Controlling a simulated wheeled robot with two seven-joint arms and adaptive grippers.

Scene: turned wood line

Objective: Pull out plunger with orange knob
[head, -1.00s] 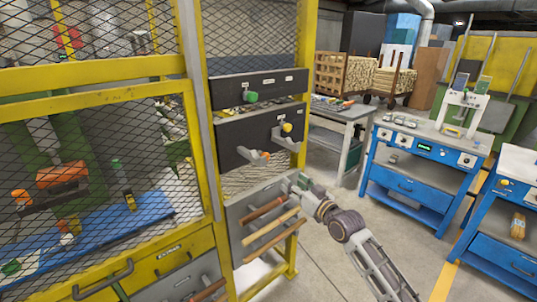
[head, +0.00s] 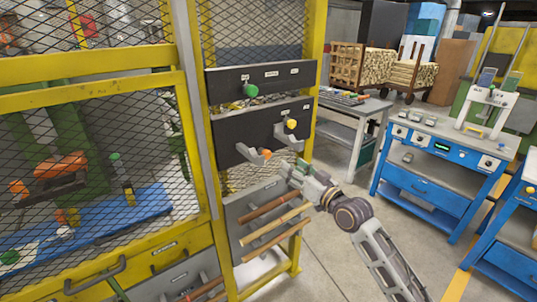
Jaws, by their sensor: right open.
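The orange knob (head: 267,154) sits at the end of a short grey fitting that sticks out from the lower left of a black panel (head: 232,134) in the yellow frame. A yellow knob (head: 291,124) is on a similar fitting to its upper right. A green knob (head: 250,91) is on the upper black panel. My right gripper (head: 291,174) is open, just below and right of the orange knob, apart from it. Its fingers are small and partly hard to make out. My left gripper is not in view.
Wooden rods (head: 275,215) stick out on a grey panel just below my right gripper. Yellow posts (head: 312,80) and wire mesh bound the panels. A blue workbench (head: 405,180) stands to the right, with open floor (head: 335,245) between.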

